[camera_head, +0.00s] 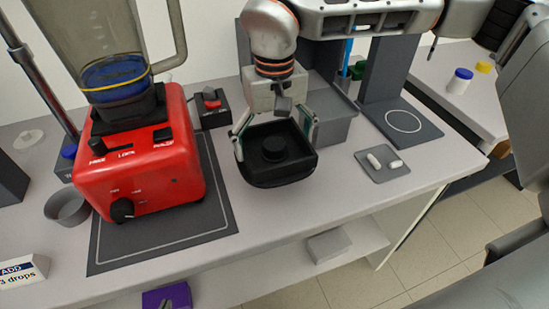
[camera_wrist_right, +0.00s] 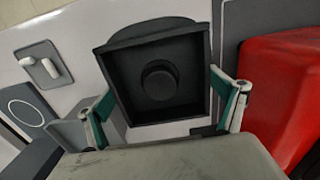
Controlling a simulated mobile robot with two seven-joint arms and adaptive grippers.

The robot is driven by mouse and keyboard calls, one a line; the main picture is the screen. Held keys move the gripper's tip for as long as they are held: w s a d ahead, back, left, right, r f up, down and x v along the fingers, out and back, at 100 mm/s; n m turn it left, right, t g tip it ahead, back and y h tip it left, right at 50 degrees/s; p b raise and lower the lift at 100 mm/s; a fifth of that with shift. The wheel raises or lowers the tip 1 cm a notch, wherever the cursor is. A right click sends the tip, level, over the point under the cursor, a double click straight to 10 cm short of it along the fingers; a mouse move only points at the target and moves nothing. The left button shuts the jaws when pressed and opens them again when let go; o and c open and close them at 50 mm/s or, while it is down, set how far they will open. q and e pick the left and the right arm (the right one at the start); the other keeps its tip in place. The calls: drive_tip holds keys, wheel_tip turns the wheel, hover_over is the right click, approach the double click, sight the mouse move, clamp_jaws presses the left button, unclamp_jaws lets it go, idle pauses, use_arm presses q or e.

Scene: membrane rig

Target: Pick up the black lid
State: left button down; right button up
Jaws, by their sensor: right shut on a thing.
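The black lid (camera_head: 290,165) is a square, shallow piece with a raised round knob in its middle. It is in the centre of the head view, right of the red machine. My right gripper (camera_head: 275,138) reaches down from the top right with a finger at each side of the lid and is shut on it. In the right wrist view the lid (camera_wrist_right: 160,112) lies between the green-padded fingers of my right gripper (camera_wrist_right: 166,100). I cannot tell whether the lid is clear of the table. My left gripper is not in view.
The red machine (camera_head: 150,165) with a tall jug (camera_head: 115,40) stands on a dark mat (camera_head: 165,240) to the left. A grey bin (camera_head: 335,128) is behind the lid. A small tray (camera_head: 385,175) with white capsules is to the right. The table's front edge is close by.

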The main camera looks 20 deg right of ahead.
wheel_tip(320, 180, up, 14)
drive_tip(key=p, duration=0.1)
drive_tip(key=shift+r, duration=0.15)
idle(0.9)
